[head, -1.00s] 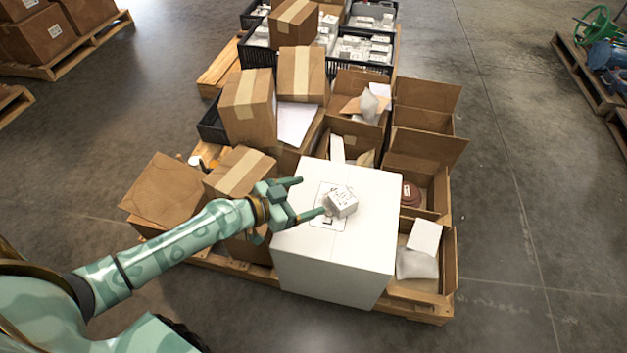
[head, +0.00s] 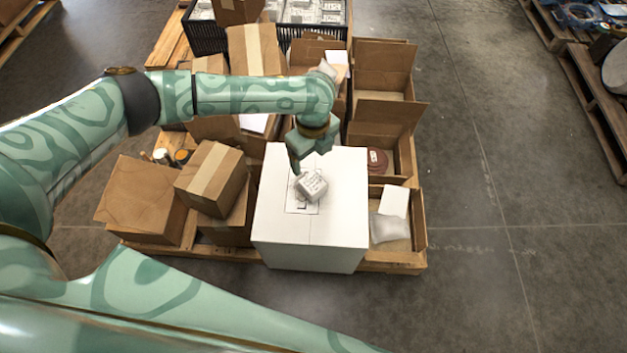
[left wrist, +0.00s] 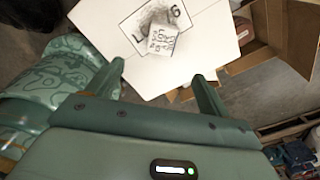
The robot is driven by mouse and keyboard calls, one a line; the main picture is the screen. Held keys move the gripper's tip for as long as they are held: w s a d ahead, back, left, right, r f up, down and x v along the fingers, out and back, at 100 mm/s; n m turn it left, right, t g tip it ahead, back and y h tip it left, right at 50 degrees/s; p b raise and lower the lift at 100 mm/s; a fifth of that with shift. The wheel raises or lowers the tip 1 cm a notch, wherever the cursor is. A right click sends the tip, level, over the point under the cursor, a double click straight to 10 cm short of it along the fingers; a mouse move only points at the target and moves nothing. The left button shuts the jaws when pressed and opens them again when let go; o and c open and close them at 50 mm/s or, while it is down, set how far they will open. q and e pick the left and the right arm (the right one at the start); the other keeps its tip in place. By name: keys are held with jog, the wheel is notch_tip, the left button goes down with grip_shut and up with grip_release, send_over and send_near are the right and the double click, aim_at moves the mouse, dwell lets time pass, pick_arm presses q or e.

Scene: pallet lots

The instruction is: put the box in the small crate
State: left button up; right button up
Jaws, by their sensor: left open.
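The small pale grey box (head: 312,187) with dark printing lies on top of a large white box (head: 340,225), partly over its printed label. In the left wrist view the small box (left wrist: 161,39) shows just beyond my fingertips. My left gripper (head: 303,160) is open and empty, just above and behind the small box, fingers pointing down. Its two fingers (left wrist: 158,70) are apart in the left wrist view. Black crates with pale boxes in them stand at the back, one at left (head: 206,40) and one at right (head: 316,31); I cannot tell which is the small crate. My right gripper is not seen.
Brown closed cartons (head: 212,178) stand left of the white box on a wooden pallet (head: 395,262). Open cartons (head: 418,222) line its right side. My left arm crosses over the cartons behind. Bare concrete floor (head: 480,200) lies to the right.

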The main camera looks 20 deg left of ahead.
pick_arm(q)
jog(key=b, duration=0.4)
send_over(313, 182)
jog(key=f, duration=0.9)
jog(key=shift+s+d+f, duration=0.1)
jog(key=shift+s+f, duration=0.05)
jog(key=shift+s, duration=0.1)
jog(key=f+b, duration=0.1)
jog(key=f, duration=0.1)
jog(key=f+b, duration=0.3)
jog(key=f, duration=0.1)
jog(key=shift+w+b, duration=0.25)
jog(key=shift+b, duration=0.05)
jog(key=shift+f, duration=0.2)
jog(key=shift+r, duration=0.2)
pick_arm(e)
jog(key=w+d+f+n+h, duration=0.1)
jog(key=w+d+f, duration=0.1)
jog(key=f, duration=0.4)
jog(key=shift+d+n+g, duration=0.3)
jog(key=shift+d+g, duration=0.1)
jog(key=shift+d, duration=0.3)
pick_arm(q)
jog(key=c, duration=1.3)
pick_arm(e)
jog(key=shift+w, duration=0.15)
